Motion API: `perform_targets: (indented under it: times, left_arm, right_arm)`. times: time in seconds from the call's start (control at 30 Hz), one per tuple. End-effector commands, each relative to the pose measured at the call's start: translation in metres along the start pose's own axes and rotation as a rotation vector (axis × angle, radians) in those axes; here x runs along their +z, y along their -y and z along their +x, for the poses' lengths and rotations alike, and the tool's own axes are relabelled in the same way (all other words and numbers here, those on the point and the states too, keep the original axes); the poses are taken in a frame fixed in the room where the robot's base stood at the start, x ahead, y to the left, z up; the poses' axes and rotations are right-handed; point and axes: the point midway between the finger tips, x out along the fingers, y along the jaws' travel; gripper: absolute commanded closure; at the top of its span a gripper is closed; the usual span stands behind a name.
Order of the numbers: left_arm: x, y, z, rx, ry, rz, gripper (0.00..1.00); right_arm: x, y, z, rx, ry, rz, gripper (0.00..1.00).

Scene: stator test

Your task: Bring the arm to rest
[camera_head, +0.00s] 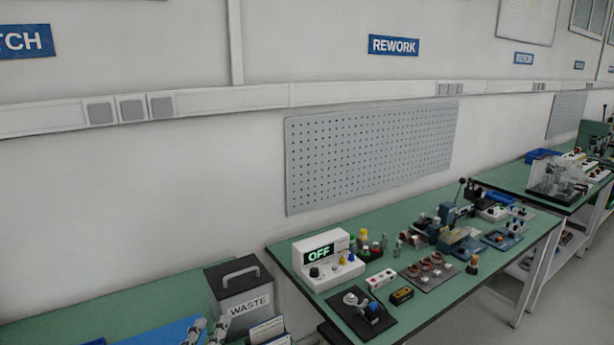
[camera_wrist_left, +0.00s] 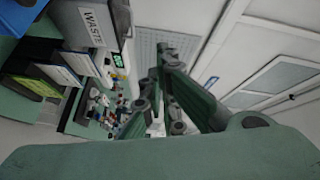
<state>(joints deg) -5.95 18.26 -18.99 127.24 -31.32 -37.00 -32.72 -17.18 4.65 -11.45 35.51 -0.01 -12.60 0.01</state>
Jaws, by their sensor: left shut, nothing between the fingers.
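My left gripper (camera_head: 207,331) shows only by its tips at the bottom edge of the head view, in front of the grey WASTE box (camera_head: 240,292). In the left wrist view my left gripper (camera_wrist_left: 165,70) is shut, with nothing between its fingers. It points out over the benches, and the WASTE box (camera_wrist_left: 92,24) is to its upper left there. My right gripper is in neither view.
A green bench (camera_head: 285,255) on the right holds a tester (camera_head: 327,260) reading OFF and several small fixtures. A blue tray (camera_head: 165,334) and document holders (camera_head: 268,330) are near the left gripper. A pegboard (camera_head: 370,150) hangs on the wall.

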Motion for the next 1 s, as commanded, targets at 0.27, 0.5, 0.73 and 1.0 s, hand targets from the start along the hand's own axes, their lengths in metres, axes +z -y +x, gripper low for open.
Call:
perform_targets:
  times: [0.27, 0.5, 0.73, 1.0]
  left_arm:
    - [0.074, -0.142, -0.118, 0.495, 0.492, -0.651, 1.0]
    - [0.079, -0.199, -0.212, 0.735, 0.788, -0.913, 1.0]
    - [0.077, -0.238, -0.265, 0.871, 0.975, -1.03, 1.0]
    - [0.097, -0.319, -0.251, 0.894, 0.993, -1.014, 1.0]
  right_arm:
    - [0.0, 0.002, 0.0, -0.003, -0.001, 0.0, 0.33]
    - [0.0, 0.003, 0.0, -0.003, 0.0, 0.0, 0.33]
    - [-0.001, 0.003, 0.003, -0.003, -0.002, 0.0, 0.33]
    - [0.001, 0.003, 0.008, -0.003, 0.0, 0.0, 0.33]
